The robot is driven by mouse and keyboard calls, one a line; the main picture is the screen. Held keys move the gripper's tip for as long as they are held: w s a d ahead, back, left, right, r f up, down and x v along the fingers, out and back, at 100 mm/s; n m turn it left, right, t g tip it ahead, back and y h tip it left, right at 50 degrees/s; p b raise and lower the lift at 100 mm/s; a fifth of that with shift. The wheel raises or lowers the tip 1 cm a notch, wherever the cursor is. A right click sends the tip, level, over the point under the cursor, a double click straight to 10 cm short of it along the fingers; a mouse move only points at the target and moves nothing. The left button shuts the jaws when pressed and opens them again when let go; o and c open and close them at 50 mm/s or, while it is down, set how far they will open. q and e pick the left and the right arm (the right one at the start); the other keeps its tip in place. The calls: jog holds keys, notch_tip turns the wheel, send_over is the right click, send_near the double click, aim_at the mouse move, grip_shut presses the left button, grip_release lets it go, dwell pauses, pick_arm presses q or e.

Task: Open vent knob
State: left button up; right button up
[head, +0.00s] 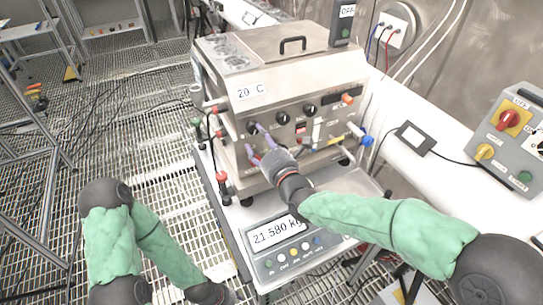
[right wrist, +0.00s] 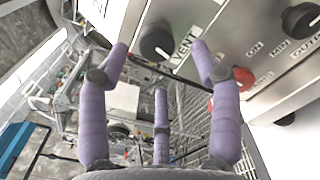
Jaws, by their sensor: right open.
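The vent knob (right wrist: 155,42) is a round black knob on the steel front panel, beside the label VENT, in the right wrist view. In the head view the vent knob (head: 252,128) is at the left of the machine's front (head: 286,98), partly hidden by a finger. My right gripper (right wrist: 159,52) is open, its purple fingertips spread to either side of the knob, with a third finger below. I cannot tell whether any finger touches it. In the head view my right gripper (head: 255,139) points at the panel.
More black knobs (head: 309,110), a red switch and coloured fittings fill the panel to the right. A grey control box (head: 508,135) with a red knob stands at right. Grated floor lies open at left.

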jog(key=v, duration=0.7)
jog(key=shift+f, duration=0.1)
